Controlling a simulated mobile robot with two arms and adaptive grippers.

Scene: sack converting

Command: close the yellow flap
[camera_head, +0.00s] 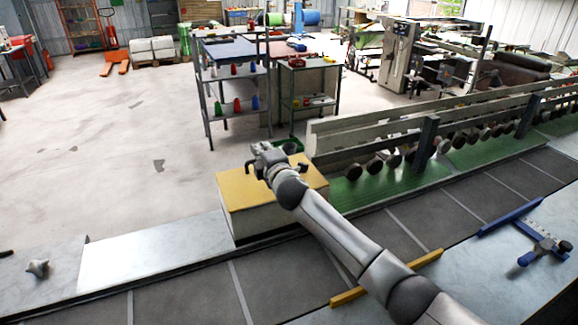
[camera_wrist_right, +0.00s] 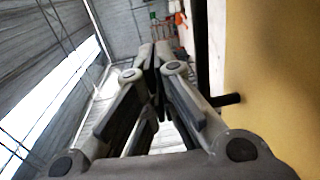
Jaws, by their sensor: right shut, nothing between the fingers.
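The yellow flap (camera_head: 240,190) is the broad yellow top of a pale box (camera_head: 262,217) on the far side of the conveyor. It looks roughly level; I cannot tell whether it rests fully on the box. My right gripper (camera_head: 264,158) is over the flap's far part, and my forearm hides some of the flap. In the right wrist view the gripper (camera_wrist_right: 153,55) has its fingertips together with nothing between them. The yellow surface (camera_wrist_right: 275,75) fills the right side there, beside the fingers, with a dark bar (camera_wrist_right: 226,100) near its edge. My left gripper is not in view.
A roller rack (camera_head: 430,145) stands right of the box. Shelves (camera_head: 235,85) stand behind. Open floor (camera_head: 110,160) lies to the left.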

